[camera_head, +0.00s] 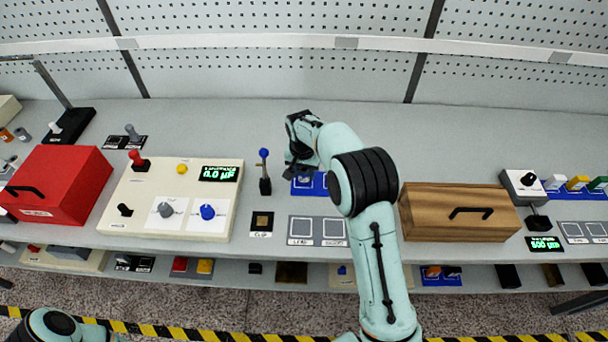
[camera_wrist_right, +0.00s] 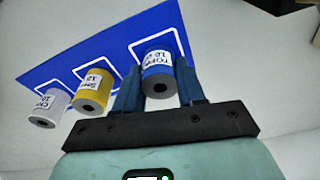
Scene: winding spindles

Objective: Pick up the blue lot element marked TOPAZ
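The blue lot element (camera_wrist_right: 158,72), with a white label reading roughly "TOPA…", is in the right wrist view at a white-outlined square of the blue mat (camera_wrist_right: 60,65). My right gripper (camera_wrist_right: 158,85) has one finger on each side of it, very close to its sides; whether they press on it I cannot tell. A yellow element (camera_wrist_right: 92,92) and a grey-white element (camera_wrist_right: 48,108) are to its left on the mat. In the head view my right gripper (camera_head: 300,168) is over the blue mat (camera_head: 312,186), and my arm hides the elements. My left gripper is out of view.
A wooden box (camera_head: 455,211) is right of my right arm. A small stand with a blue knob (camera_head: 264,170), a cream control panel (camera_head: 140,205) and a red box (camera_head: 62,180) are to the left. The bench behind the gripper is clear.

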